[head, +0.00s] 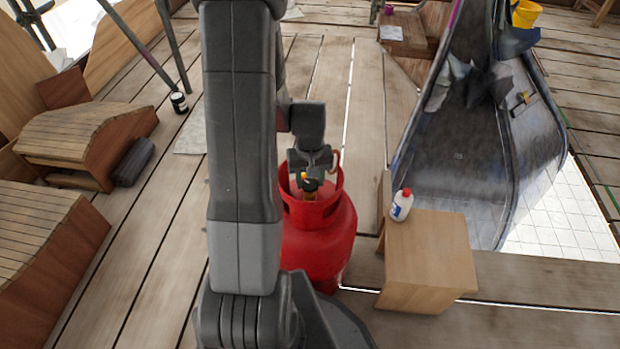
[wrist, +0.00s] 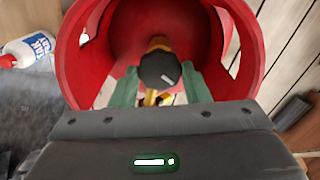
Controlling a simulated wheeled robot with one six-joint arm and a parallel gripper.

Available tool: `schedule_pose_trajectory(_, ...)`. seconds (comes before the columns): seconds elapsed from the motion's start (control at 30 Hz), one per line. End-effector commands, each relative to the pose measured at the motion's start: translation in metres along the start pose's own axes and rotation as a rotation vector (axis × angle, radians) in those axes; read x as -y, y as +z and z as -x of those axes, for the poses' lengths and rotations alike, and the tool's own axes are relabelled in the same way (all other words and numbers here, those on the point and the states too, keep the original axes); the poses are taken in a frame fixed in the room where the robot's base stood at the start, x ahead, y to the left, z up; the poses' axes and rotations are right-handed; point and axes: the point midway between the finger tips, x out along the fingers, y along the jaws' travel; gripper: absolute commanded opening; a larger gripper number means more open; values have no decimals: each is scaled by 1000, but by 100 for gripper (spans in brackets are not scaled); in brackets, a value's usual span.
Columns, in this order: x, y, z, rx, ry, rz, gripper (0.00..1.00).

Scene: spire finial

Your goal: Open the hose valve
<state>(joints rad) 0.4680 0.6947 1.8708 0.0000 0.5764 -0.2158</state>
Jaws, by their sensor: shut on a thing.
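A red gas cylinder (head: 322,240) stands upright on the plank floor, just right of my arm in the head view. Its open red collar (wrist: 235,45) surrounds the valve in the wrist view.
A wooden box (head: 430,262) stands right of the cylinder, with a white bottle with a red cap (head: 402,205) on its edge. A dark curved panel (head: 470,150) lies beyond. Wooden slatted blocks (head: 85,135) are at left. Planks behind the cylinder are clear.

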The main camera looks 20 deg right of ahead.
Motion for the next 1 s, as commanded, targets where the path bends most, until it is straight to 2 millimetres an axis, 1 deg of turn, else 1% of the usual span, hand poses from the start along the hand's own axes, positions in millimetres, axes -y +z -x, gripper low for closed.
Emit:
schedule_pose_trajectory(0.13, 0, 0, 0, 0, 0, 0, 19)
schedule_pose_trajectory(0.17, 0, 0, 0, 0, 0, 0, 48)
schedule_pose_trajectory(0.23, 0, 0, 0, 0, 0, -1, 62)
schedule_pose_trajectory(0.27, 0, 0, 0, 0, 0, -1, 64)
schedule_pose_trajectory(0.53, 0, 0, 1, -1, 0, -1, 64)
schedule_pose_trajectory(0.67, 0, -1, 12, -4, 1, -1, 64)
schedule_pose_trajectory(0.77, 0, -1, 30, -5, 1, -1, 64)
schedule_pose_trajectory(1.0, 0, -1, 86, -5, 1, -1, 64)
